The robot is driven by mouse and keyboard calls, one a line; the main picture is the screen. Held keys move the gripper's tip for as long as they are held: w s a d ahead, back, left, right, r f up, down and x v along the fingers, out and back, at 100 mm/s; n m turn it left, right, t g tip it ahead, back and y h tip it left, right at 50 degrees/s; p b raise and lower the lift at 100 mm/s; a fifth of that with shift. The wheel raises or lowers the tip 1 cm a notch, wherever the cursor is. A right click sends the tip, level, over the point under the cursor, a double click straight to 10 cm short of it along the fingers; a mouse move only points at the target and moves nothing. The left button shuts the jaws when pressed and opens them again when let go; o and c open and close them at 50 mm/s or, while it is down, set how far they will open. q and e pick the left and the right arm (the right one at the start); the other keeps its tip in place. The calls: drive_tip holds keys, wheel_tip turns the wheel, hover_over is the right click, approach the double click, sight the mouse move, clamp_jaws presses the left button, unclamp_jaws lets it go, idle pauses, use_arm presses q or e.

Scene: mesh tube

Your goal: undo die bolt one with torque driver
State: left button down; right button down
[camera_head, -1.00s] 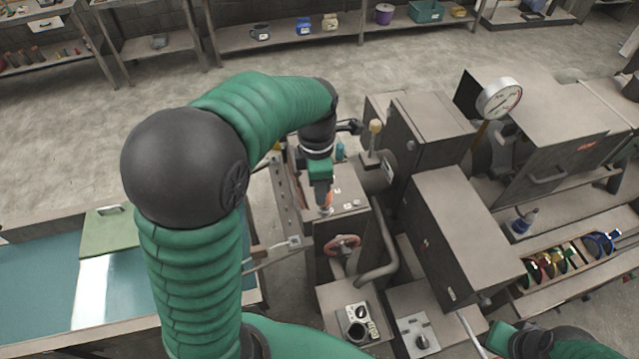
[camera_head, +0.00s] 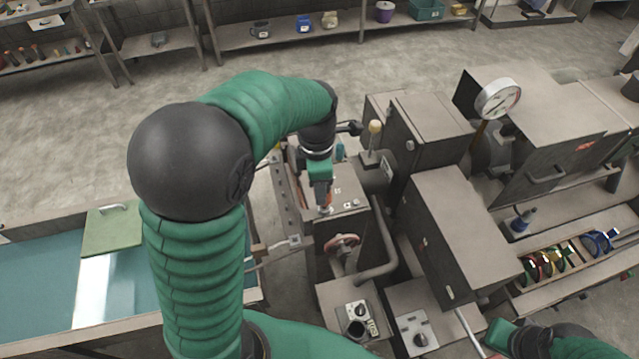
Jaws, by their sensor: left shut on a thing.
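My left arm reaches in from the left and bends down over a grey machine block (camera_head: 350,192). My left gripper (camera_head: 323,192) points down at the block's top and is shut on a slim tool, which I take to be the torque driver. The tool's lower end (camera_head: 325,209) is at or just above the block's top near its left front edge; contact is unclear. Small pale bolt-like parts (camera_head: 349,205) show on the block's top to the right; which is bolt one cannot be told. My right gripper (camera_head: 498,338) shows only partly at the lower right, its fingers unclear.
A red handwheel (camera_head: 342,244) and a bent pipe (camera_head: 385,255) are below the block. A lever with a tan knob (camera_head: 375,128) and tall grey housings (camera_head: 430,120) stand right. A dial gauge (camera_head: 498,98) is farther right. A teal-topped bench (camera_head: 35,275) is left.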

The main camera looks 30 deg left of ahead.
use_arm(q)
drive_tip(key=shift+p, duration=1.25)
idle(1.1)
wheel_tip(320, 180, up, 2)
drive_tip(key=shift+w+p, duration=0.1)
drive_tip(key=shift+p, duration=0.95)
wheel_tip(320, 180, up, 4)
drive_tip(key=p, duration=0.3)
drive_tip(key=shift+p, duration=0.4)
drive_tip(key=shift+f, duration=0.1)
